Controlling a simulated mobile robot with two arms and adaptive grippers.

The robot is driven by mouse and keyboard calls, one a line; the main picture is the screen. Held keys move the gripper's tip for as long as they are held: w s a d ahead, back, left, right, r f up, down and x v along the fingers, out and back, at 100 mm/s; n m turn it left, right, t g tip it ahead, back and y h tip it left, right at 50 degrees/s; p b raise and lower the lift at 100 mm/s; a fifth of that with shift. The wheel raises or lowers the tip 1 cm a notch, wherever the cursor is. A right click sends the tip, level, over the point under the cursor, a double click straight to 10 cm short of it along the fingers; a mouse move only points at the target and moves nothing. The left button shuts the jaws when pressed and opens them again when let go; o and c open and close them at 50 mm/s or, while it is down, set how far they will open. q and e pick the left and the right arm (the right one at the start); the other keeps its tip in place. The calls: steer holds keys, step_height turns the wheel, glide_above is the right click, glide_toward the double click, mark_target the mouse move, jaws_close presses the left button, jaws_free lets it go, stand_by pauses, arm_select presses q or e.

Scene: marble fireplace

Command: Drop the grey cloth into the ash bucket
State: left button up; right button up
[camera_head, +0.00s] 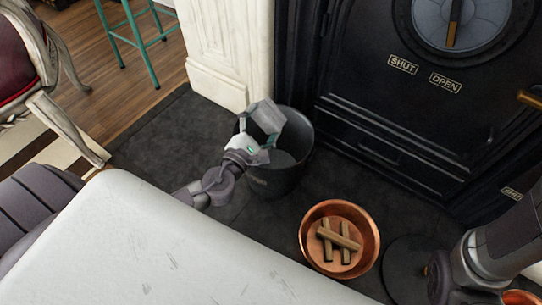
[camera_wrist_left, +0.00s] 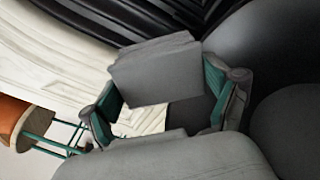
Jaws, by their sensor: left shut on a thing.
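My left gripper (camera_head: 262,124) is over the ash bucket (camera_head: 276,182), a dark grey round bucket on the hearth. It is shut on the grey cloth (camera_wrist_left: 157,70), which shows as a flat, folded grey piece between the teal finger pads in the left wrist view. In the head view, the cloth is hard to tell apart from the grey fingers. The gripper hides part of the bucket's rim and inside. My right arm comes in at the lower right of the head view; its fingers do not show.
A copper bowl (camera_head: 308,249) with wooden sticks stands right of the bucket. A black stove (camera_head: 400,110) and white marble pillar (camera_head: 228,45) stand behind. A white surface (camera_head: 130,245) fills the front left. A chair and teal stool (camera_head: 140,38) are at upper left.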

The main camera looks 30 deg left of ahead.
arm_select(q)
steer(key=o, duration=1)
steer(key=shift+c, duration=0.2)
steer(key=s, duration=1.2)
